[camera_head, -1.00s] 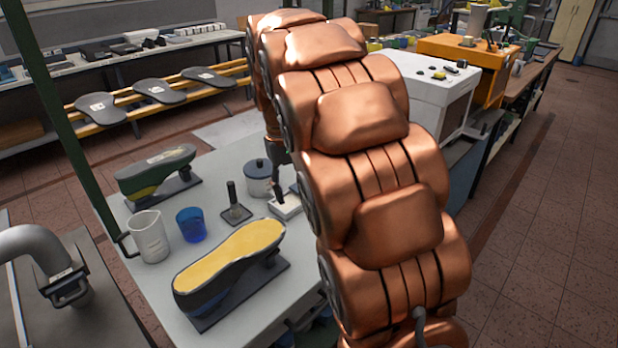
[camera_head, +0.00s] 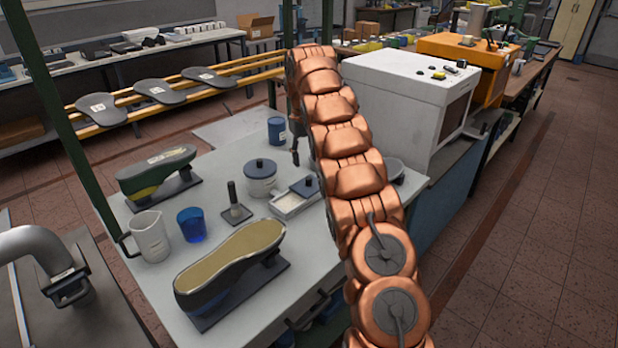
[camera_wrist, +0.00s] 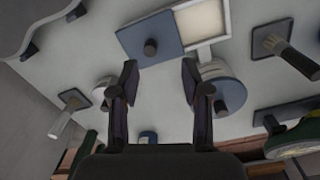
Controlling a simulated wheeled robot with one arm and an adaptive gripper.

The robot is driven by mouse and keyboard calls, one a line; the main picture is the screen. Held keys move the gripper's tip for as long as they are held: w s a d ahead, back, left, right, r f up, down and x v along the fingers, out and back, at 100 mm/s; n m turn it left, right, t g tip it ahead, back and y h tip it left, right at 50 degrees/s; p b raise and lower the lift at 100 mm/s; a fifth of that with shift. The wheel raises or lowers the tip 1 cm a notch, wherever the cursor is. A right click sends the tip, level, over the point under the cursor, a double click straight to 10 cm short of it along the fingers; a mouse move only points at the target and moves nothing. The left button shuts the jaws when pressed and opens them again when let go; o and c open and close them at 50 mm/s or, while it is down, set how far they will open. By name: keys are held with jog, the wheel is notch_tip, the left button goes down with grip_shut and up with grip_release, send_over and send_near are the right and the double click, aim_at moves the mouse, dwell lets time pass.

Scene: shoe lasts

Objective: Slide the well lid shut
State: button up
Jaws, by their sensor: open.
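The well is a small white tray (camera_head: 290,205) on the pale bench. Its square blue-grey lid (camera_head: 306,186) has a dark knob and covers one end, leaving the near-left part open. In the wrist view the lid (camera_wrist: 135,42) sits beside the open pale well (camera_wrist: 200,18). My gripper (camera_wrist: 158,82) is open and empty; in that view its fingers stand apart, below the lid's knob, with no visible contact. In the head view my gripper (camera_head: 295,150) is small and partly hidden by my arm, above the bench behind the lid.
A white jar with a dark round lid (camera_head: 261,176) stands close to the well. A handled tool on a square base (camera_head: 235,208), a blue cup (camera_head: 191,224), a measuring jug (camera_head: 149,237) and shoe lasts (camera_head: 228,262) stand to the left and front.

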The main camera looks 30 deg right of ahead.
aim_at(309, 178)
jog(key=shift+w+d+f, duration=0.65)
jog(key=shift+d+f, duration=0.2)
jog(key=shift+d, duration=0.1)
jog(key=shift+s+f, duration=0.1)
jog(key=shift+f, duration=1.35)
jog(key=shift+f+p, duration=0.65)
jog(key=shift+f, duration=1.8)
jog(key=shift+c, duration=0.2)
grip_shut()
